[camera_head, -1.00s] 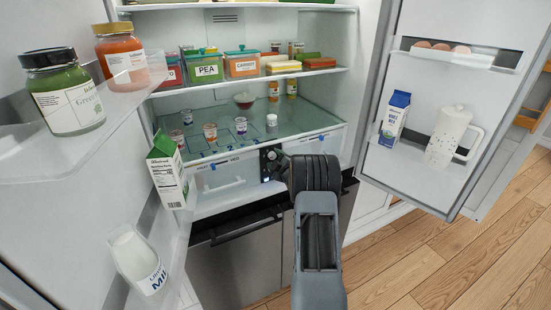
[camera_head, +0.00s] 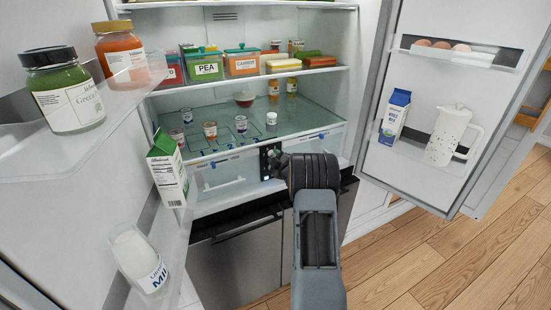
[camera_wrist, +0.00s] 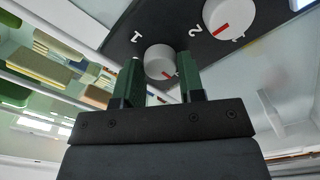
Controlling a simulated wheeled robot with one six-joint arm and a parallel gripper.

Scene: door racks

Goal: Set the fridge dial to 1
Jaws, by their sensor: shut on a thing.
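The dark control panel (camera_head: 267,162) is on the fridge's middle divider, beside my gripper (camera_head: 279,160) in the head view. In the wrist view, a white dial (camera_wrist: 159,60) with a red mark sits between the two green fingers of my gripper (camera_wrist: 161,84), which is shut on it. Its red mark points to the lower right of the picture. A numeral 1 is to the dial's upper left and a 2 to its upper right. A second white dial (camera_wrist: 228,18) with a red mark is up and to the right. Which dial is the fridge's is not shown.
Both fridge doors stand open. The left door holds jars (camera_head: 68,98), a carton (camera_head: 168,175) and a milk glass (camera_head: 138,258). The right door holds a carton (camera_head: 394,117) and a pitcher (camera_head: 445,135). Small cups stand on the glass shelf (camera_head: 290,115) above the panel.

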